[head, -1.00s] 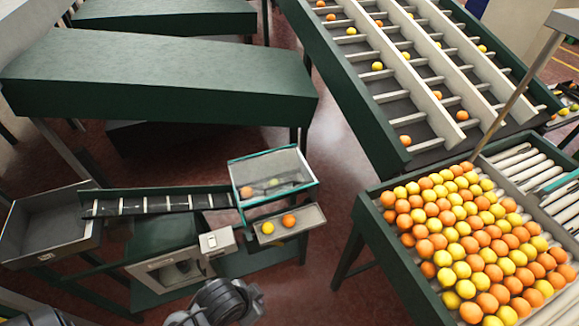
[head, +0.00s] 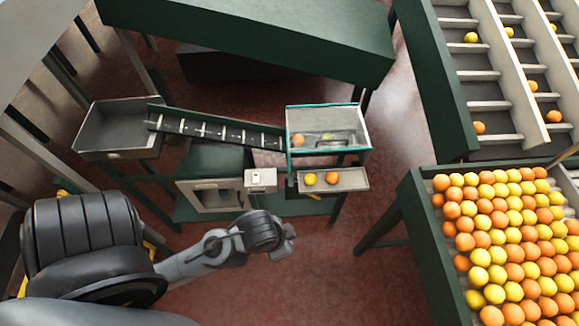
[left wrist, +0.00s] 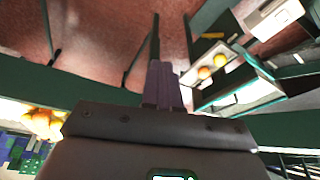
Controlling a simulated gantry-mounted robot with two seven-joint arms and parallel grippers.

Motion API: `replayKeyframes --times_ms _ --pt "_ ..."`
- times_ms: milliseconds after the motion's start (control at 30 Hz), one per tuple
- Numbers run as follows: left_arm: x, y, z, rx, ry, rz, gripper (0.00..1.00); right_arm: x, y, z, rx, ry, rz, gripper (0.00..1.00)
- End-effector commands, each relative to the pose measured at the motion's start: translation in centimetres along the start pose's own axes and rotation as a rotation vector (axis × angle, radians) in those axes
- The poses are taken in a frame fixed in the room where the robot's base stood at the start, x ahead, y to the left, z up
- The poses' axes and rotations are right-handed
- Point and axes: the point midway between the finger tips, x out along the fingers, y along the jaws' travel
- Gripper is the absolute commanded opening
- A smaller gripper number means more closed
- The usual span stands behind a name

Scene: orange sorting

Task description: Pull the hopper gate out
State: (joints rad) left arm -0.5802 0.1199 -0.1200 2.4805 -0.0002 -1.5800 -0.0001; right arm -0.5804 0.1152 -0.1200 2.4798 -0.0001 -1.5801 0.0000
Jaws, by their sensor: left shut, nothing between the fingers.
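The hopper (head: 366,128) is a grey bin with a teal rim at the right end of the small sorting machine, with fruit inside. A grey tray (head: 345,180) below its front holds one yellow and one orange fruit; it also shows in the left wrist view (left wrist: 232,78). A small yellow bar (head: 313,196) shows under the tray; I cannot tell whether it is the gate's handle. My left gripper (head: 290,231) is below and left of the tray, apart from it. In the left wrist view its dark fingers (left wrist: 162,85) are together and empty.
A slatted conveyor (head: 215,130) runs from the hopper to a grey bin (head: 100,135) at left. A white box (head: 261,180) stands left of the tray. A green-sided crate (head: 425,225) full of fruit is at right. Red floor lies open between.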

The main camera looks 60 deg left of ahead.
Motion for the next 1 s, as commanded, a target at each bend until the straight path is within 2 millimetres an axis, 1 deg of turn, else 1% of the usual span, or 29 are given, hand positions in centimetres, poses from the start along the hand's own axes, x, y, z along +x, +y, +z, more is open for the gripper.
replayKeyframes --times_ms 433,567,600,667,767,867,900,933,967,1000 --pt "0.0 0.0 0.0 0.0 0.0 0.0 0.0 0.0 0.1 0.0 -0.003 0.0 0.002 0.43" --pt "0.0 0.0 -0.3 0.001 0.013 0.0 0.2 0.0 0.2 0.0 -0.007 -0.001 0.005 0.43" --pt "0.0 0.0 -0.6 0.0 0.03 0.0 0.26 0.0 0.2 0.0 -0.007 -0.001 0.006 0.43" --pt "0.0 -0.1 -1.4 -0.008 0.07 -0.001 0.35 0.0 0.2 0.1 -0.008 -0.001 0.006 0.43" --pt "0.2 -0.7 -3.2 -0.054 0.172 -0.007 0.36 0.0 0.2 0.1 -0.008 -0.001 0.006 0.43" --pt "1.1 -2.5 -5.4 -0.142 0.307 -0.037 0.36 0.0 0.2 0.0 -0.008 -0.001 0.006 0.43" --pt "1.9 -3.6 -6.1 -0.188 0.368 -0.062 0.36 0.3 0.2 0.1 -0.008 0.0 0.006 0.43" --pt "2.7 -4.7 -6.6 -0.225 0.417 -0.086 0.36 0.7 0.2 0.2 -0.008 0.001 0.006 0.43" --pt "3.9 -6.0 -7.0 -0.263 0.469 -0.116 0.36 1.6 0.1 0.5 -0.008 0.004 0.006 0.43" --pt "5.6 -7.8 -7.3 -0.315 0.541 -0.163 0.36 3.0 0.1 0.9 -0.008 0.007 0.006 0.43"
